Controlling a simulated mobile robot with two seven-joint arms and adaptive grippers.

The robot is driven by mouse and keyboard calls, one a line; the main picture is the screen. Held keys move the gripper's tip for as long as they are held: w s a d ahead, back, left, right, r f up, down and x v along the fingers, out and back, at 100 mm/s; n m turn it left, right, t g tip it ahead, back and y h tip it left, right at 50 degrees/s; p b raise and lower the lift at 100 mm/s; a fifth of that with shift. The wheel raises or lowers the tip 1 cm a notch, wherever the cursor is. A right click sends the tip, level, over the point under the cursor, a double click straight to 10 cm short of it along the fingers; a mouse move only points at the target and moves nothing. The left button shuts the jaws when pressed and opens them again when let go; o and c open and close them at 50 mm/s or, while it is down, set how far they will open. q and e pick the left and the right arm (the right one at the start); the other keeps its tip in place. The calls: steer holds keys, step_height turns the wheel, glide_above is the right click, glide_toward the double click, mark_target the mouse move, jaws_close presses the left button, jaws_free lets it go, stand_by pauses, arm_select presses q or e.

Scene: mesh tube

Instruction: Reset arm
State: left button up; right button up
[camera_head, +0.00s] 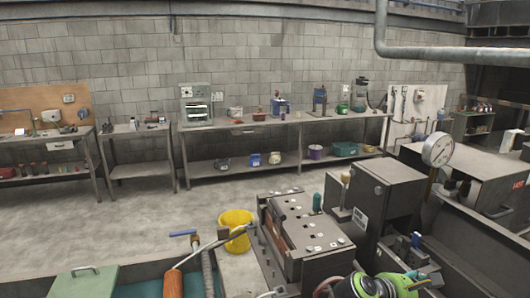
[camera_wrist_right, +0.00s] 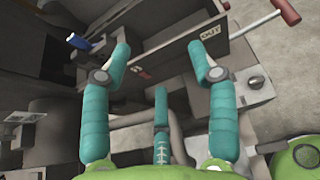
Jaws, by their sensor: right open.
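My right gripper (camera_wrist_right: 159,50) shows in the right wrist view with its teal fingers spread wide. A third, shorter finger stands low in the middle between them. Nothing is held between the fingers. In the head view, green and dark parts of my right arm (camera_head: 385,287) show at the bottom right edge. Its fingers cannot be made out there. My left arm and gripper are not in view.
Beyond the right fingers is a dark box with a label (camera_wrist_right: 208,33), a red-handled bar (camera_wrist_right: 286,12) and a blue-handled part (camera_wrist_right: 79,41). The head view shows a grey machine (camera_head: 305,235), yellow bucket (camera_head: 236,222), dial gauge (camera_head: 437,150) and back workbench (camera_head: 250,124).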

steer(key=s+a+f+m+y, duration=0.3)
steer(key=s+f, duration=0.1)
steer(key=f, duration=0.3)
steer(key=s+a+f+m+y, duration=0.2)
steer(key=s+a+f+m, duration=0.15)
steer(key=f, duration=0.35)
steer(key=s+a+f+m+y, duration=0.1)
steer(key=s+a+m+y, duration=0.1)
steer(key=s+a+m, duration=0.3)
steer(key=s+a+f+m+y, duration=0.1)
steer(key=s+a+m+y, duration=0.15)
steer(key=s, duration=0.45)
steer(key=s+a+f+m+y, duration=0.1)
steer(key=s+a+m+y, duration=0.15)
steer(key=s+m, duration=0.3)
steer(key=s+f+g+b, duration=0.25)
steer(key=f+b, duration=0.45)
steer(key=f, duration=2.4)
arm_select(q)
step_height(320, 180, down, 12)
steer(key=b, duration=0.5)
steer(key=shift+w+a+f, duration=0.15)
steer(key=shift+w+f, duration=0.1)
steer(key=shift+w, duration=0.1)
arm_select(e)
steer(key=s+d+f, duration=0.2)
steer(key=s+f, duration=1.4)
steer(key=f, duration=0.3)
steer(key=shift+d, duration=0.35)
